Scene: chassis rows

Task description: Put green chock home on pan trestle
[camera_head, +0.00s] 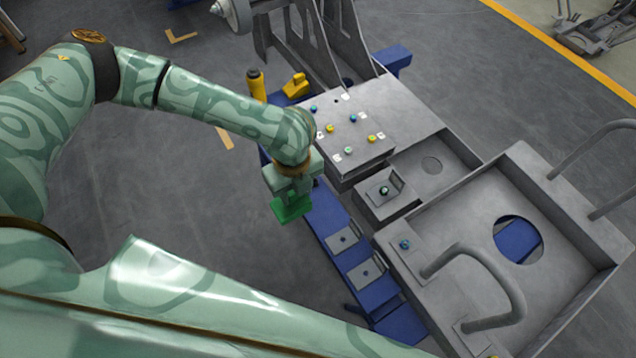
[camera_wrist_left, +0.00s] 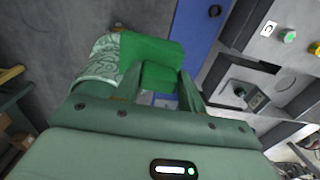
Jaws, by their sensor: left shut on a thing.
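The green chock (camera_head: 291,209) is held in my left gripper (camera_head: 289,196), above and left of the blue beam of the trestle (camera_head: 322,212). In the left wrist view the chock (camera_wrist_left: 152,52) is a stepped block between the two fingers (camera_wrist_left: 158,88), jutting out past their tips. The blue beam also shows in the left wrist view (camera_wrist_left: 192,38). Two small grey bracket plates (camera_head: 342,239) sit on the beam, each with a dark stud. A large grey pan (camera_head: 570,285) with a round hole lies on the trestle. My right gripper is not in view.
A grey panel with coloured knobs (camera_head: 380,120) stands right of the gripper. A grey bracket block (camera_head: 384,192) is just below it. A yellow cylinder (camera_head: 256,85) and yellow block (camera_head: 296,86) stand behind. Curved handles (camera_head: 490,270) rise from the pan. Floor to the left is clear.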

